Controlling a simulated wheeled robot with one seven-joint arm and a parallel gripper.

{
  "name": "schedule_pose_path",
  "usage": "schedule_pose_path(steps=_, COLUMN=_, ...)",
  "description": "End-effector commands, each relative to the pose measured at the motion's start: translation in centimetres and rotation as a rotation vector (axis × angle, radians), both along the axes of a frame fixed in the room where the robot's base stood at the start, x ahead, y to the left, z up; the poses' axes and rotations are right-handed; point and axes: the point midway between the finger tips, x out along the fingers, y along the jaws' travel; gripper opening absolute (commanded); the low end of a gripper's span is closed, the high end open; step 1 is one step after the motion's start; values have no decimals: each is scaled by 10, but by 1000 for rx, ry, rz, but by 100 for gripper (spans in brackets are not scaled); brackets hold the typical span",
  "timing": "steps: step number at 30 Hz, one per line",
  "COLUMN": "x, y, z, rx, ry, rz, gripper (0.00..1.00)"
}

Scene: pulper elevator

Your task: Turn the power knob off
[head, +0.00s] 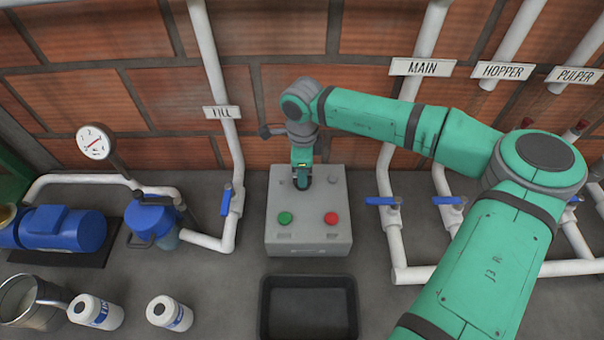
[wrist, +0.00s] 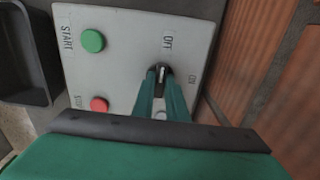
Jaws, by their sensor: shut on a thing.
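The grey control box (head: 309,239) stands on the bench against the brick wall. My gripper (head: 302,183) reaches down onto its upper part and hides the knob in the head view. In the wrist view, the dark power knob (wrist: 162,72) sits between the two green fingers of my gripper (wrist: 162,80), which is shut on it. A pale mark on the knob runs roughly up the picture, toward the OFF label (wrist: 168,42). The ON label (wrist: 192,80) is to the right of the knob. Part of the knob is covered by the fingers.
A green START button (head: 285,218) and a red STOP button (head: 331,218) sit on the box. A black tray (head: 309,279) lies in front of it. Pipes with blue valve handles (head: 226,200) stand on both sides. A blue pump (head: 62,229) is at left.

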Motion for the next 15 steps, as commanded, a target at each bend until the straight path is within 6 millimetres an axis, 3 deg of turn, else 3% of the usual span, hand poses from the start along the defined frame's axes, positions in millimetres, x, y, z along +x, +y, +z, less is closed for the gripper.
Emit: schedule_pose_path(steps=15, x=1, y=0, z=1, rx=1, ry=-4, rz=37, gripper=0)
